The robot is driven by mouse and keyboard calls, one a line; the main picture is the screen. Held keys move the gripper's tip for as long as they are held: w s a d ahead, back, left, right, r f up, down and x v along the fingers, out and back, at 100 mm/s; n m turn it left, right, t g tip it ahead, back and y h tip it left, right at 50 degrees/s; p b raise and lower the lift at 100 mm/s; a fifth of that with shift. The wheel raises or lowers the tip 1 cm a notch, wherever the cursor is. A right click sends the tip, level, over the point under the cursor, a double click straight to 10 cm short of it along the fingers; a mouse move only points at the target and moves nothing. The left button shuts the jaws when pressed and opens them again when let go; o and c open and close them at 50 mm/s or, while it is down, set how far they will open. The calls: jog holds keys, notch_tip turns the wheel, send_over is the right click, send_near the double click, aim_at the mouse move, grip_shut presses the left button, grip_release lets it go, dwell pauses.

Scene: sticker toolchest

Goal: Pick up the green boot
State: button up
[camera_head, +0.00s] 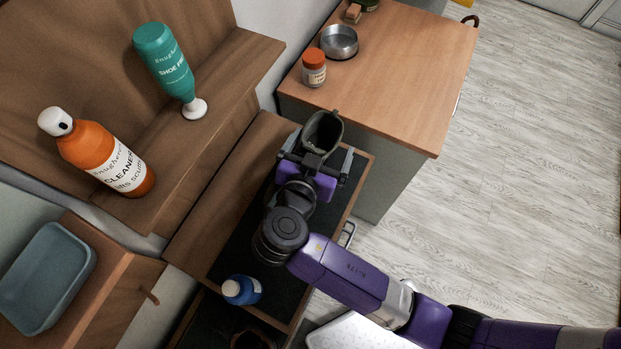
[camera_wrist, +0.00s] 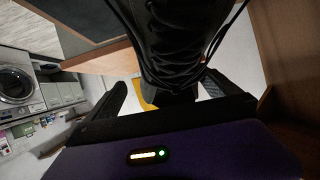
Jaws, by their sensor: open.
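The green boot (camera_head: 323,131) stands on the dark top of the tool chest; its dark olive shaft and opening show just beyond my gripper. In the wrist view the boot (camera_wrist: 172,45) looks almost black, with its laces facing the camera, and it fills the upper middle. My gripper (camera_head: 318,158) is open, with one finger to each side of the boot in the head view. The boot's lower part is mostly hidden by my gripper in the head view.
A wooden shelf (camera_head: 215,85) at left holds a green bottle (camera_head: 165,62) and an orange cleaner bottle (camera_head: 100,155). A wooden-topped cabinet (camera_head: 415,75) beyond holds an orange-lidded jar (camera_head: 313,68) and a metal dish (camera_head: 339,42).

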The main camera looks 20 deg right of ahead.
jog(key=shift+s+a, duration=0.2)
jog(key=shift+s, duration=0.15)
jog(key=shift+c, duration=0.7)
jog(key=shift+a, duration=0.2)
jog(key=c, duration=0.3)
jog(key=shift+s+a+r, duration=0.15)
jog(key=shift+a+r, duration=0.1)
jog(key=shift+a, duration=0.1)
jog(key=c, duration=1.6)
jog(key=shift+r, duration=0.15)
